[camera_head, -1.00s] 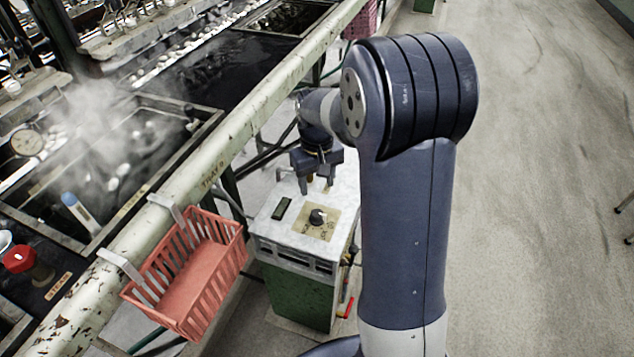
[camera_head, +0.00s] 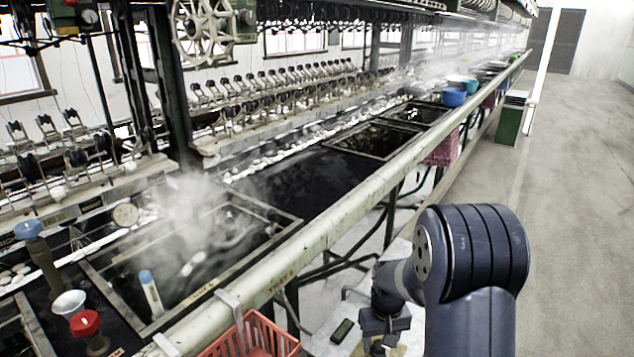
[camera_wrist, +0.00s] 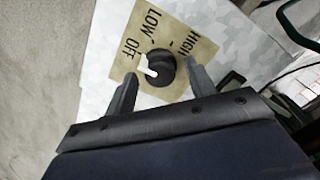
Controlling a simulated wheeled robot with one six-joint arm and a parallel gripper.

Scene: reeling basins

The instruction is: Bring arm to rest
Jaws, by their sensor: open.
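My gripper (camera_wrist: 160,92) is open and empty in the wrist view, its two fingers apart on either side of a black rotary knob (camera_wrist: 163,68). The knob has a white pointer and sits on a tan label plate (camera_wrist: 185,25) marked OFF, LOW and HIGH. The pointer is on the side of the word OFF. I cannot tell whether the fingers touch the knob. In the head view my gripper (camera_head: 377,347) is low over the white-topped control box (camera_head: 325,343), at the bottom edge of the picture.
A red basket (camera_head: 262,335) hangs on the long pale rail (camera_head: 330,225) left of my arm. Steaming basins (camera_head: 215,245) lie beyond the rail, with a thermometer (camera_head: 150,290) in one. A pink basket (camera_head: 441,150) hangs farther along. The floor to the right (camera_head: 580,200) is clear.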

